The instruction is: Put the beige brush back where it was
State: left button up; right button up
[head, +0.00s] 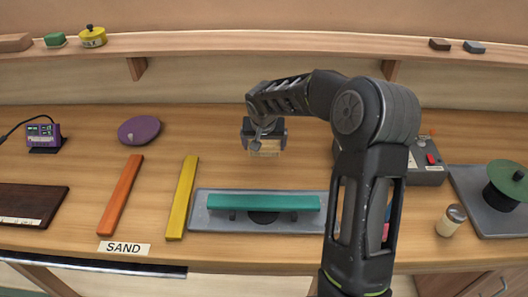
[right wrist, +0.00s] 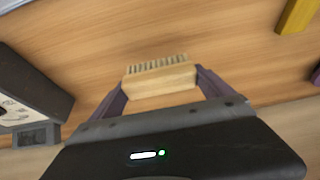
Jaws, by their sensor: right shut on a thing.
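The beige brush (right wrist: 160,80) is a pale wooden block with a row of bristles. It sits between the two purple fingers of my right gripper (right wrist: 160,88), which is shut on it. In the head view the brush (head: 264,147) shows just below my right gripper (head: 264,140), over the middle of the table behind the grey tray. Whether the brush touches the table I cannot tell. My left gripper is not in view.
A grey tray (head: 200,221) holds a teal bar (head: 262,202). Yellow (head: 182,197) and orange (head: 120,195) bars lie to the left, near a purple disc (head: 139,129). A grey device (head: 428,165) stands right of my arm. A shelf (head: 200,43) runs along the back.

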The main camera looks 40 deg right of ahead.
aim_at(264, 151)
notch_tip(264, 151, down, 3)
jog(key=shift+p, duration=0.4)
jog(key=shift+f, duration=0.3)
jog(key=shift+f, duration=0.2)
jog(key=o, duration=1.1)
